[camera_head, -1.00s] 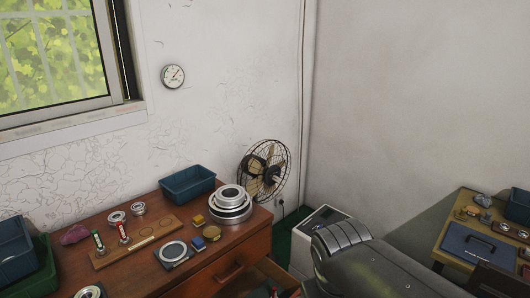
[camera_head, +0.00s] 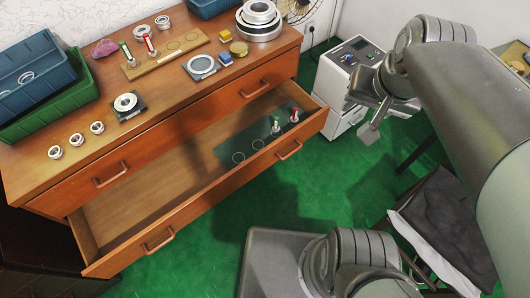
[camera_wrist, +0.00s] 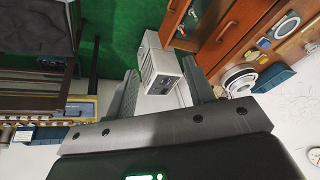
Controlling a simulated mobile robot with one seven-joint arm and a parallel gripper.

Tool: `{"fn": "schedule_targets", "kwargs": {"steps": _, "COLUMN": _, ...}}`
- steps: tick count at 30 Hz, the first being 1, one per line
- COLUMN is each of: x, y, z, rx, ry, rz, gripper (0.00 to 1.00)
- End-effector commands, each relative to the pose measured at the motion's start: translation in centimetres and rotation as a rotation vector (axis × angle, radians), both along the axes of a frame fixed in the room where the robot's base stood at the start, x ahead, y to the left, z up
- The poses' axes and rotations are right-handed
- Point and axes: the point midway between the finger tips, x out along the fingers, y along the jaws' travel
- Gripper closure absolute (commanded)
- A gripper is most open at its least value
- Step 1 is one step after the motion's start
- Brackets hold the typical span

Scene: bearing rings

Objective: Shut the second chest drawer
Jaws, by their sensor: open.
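The wooden chest (camera_head: 150,130) stands at the left in the head view. Its second drawer (camera_head: 200,205) is pulled out below the closed top drawer. Its front has two handles, a left one (camera_head: 158,240) and a right one (camera_head: 289,150). Inside lies a dark mat (camera_head: 240,147) with a green and a red piece at its right end. My gripper (camera_head: 370,118) is right of the drawer, apart from it, in front of a white box. In the wrist view my gripper (camera_wrist: 163,95) is open and empty, with the chest beyond at upper right.
The white box (camera_head: 350,63) with a display stands right of the chest. The chest top holds bearing rings (camera_head: 260,18), a green bin (camera_head: 50,100) and blue bins. A dark-seated chair (camera_head: 445,220) is at lower right.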

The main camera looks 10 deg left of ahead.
Motion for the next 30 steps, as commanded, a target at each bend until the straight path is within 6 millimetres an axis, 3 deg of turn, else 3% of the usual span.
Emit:
{"fn": "schedule_targets", "kwargs": {"steps": 17, "x": 7.5, "y": 2.2, "z": -9.3, "rx": 0.329, "ry": 0.537, "rz": -0.509, "gripper": 0.99}}
{"fn": "schedule_targets", "kwargs": {"steps": 30, "x": 11.8, "y": 3.4, "z": -18.5, "rx": 0.504, "ry": 0.961, "rz": -0.937, "gripper": 1.0}}
